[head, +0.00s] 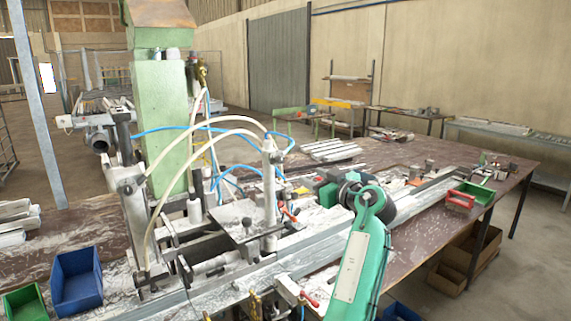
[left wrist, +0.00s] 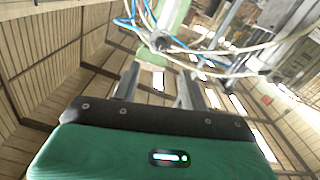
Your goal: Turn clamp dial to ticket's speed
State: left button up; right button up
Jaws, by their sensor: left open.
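In the left wrist view my left gripper (left wrist: 160,82) has its two fingers apart, with nothing between them. Beyond the fingers, out of reach, a pale green column with blue and white hoses shows at a tilt. In the head view I cannot clearly make out the gripper's fingers. A clamp machine (head: 243,215) with a metal plate, upright cylinders and hoses stands on the bench at centre left. I cannot pick out a clamp dial or a readable ticket in either view. My right gripper is not in view.
The bench (head: 425,235) runs to the back right. A blue bin (head: 77,280) and a green bin (head: 25,303) stand at front left. A small red and green tray pair lies far right.

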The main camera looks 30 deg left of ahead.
aim_at(282, 161)
pick_arm(q)
jog(key=p+x, duration=0.2)
jog(key=x, duration=0.2)
jog(key=p+x, duration=0.2)
jog(key=x, duration=0.2)
jog(key=r+p+x, duration=0.1)
jog(key=p+x, duration=0.2)
jog(key=x, duration=0.2)
jog(key=shift+s, duration=0.2)
jog(key=shift+w+a+f, duration=0.2)
jog(key=shift+a+f, duration=0.05)
jog(key=shift+a, duration=0.25)
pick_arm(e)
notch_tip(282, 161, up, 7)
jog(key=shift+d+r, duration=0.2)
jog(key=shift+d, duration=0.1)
pick_arm(q)
grip_shut()
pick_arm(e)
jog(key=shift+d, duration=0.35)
